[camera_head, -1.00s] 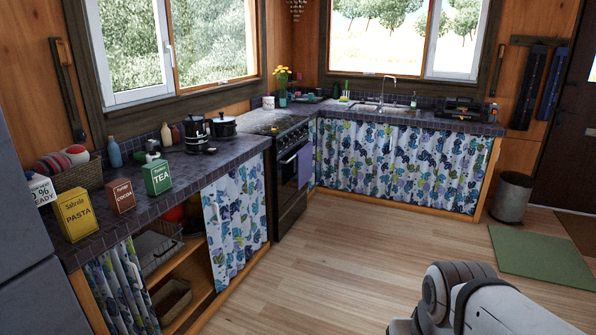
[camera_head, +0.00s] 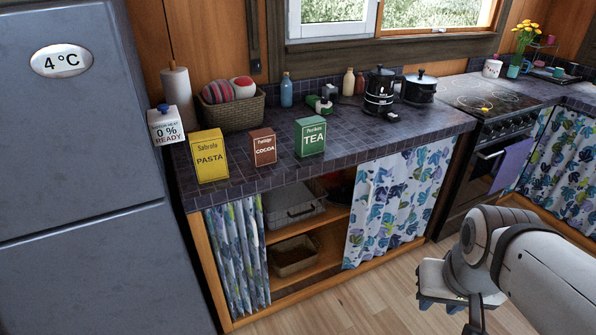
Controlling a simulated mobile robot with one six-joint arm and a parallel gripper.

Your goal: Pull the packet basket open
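Behind a gap in the floral curtain under the counter, a grey basket (camera_head: 292,213) sits on the upper shelf. A brown basket (camera_head: 292,256) sits on the lower shelf. Both are inside the cupboard, partly in shadow. I cannot tell which one is the packet basket, and no packets show clearly in either. My gripper (camera_head: 458,300) hangs at the lower right, in front of and apart from the cupboard. Nothing shows in it, and how far its fingers are spread is unclear.
Floral curtains (camera_head: 400,200) flank the opening. PASTA (camera_head: 209,156), COCOA (camera_head: 263,147) and TEA (camera_head: 310,138) boxes stand near the counter edge, with a wicker basket (camera_head: 240,113) behind. A fridge (camera_head: 80,170) stands left, a stove (camera_head: 490,150) right. The floor (camera_head: 370,305) in front is clear.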

